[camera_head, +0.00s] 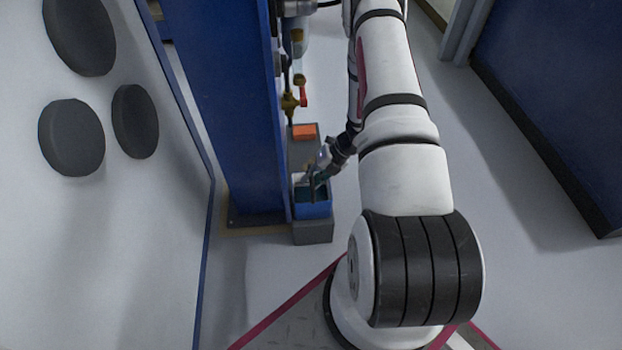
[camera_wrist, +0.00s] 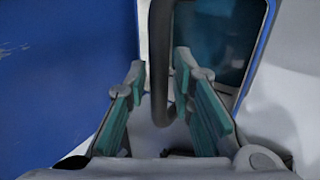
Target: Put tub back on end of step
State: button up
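The tub (camera_head: 314,210) is a small blue box with a dark inside, sitting upright at the near end of the long grey step (camera_head: 313,233). In the wrist view its blue rim (camera_wrist: 262,42) and dark inside fill the upper right. A dark curved handle (camera_wrist: 160,50) stands up from the tub. My gripper (camera_head: 316,178) is at the tub's top. In the wrist view my gripper (camera_wrist: 160,72) is open, with teal pads either side of the handle. Gaps show between the pads and the handle. The handle's lower end is partly hidden.
A blue column (camera_head: 225,110) stands close left of the step. An orange block (camera_head: 304,131) lies further back on the step, with a valve with a red handle (camera_head: 303,95) beyond it.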

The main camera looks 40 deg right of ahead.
jog(key=shift+r, duration=0.1)
jog(key=shift+r, duration=0.2)
jog(key=p+v, duration=0.4)
jog(key=v, duration=0.7)
jog(key=shift+s+d+r+p, duration=0.2)
jog(key=shift+d+r+p, duration=0.05)
jog(key=shift+r+p, duration=0.05)
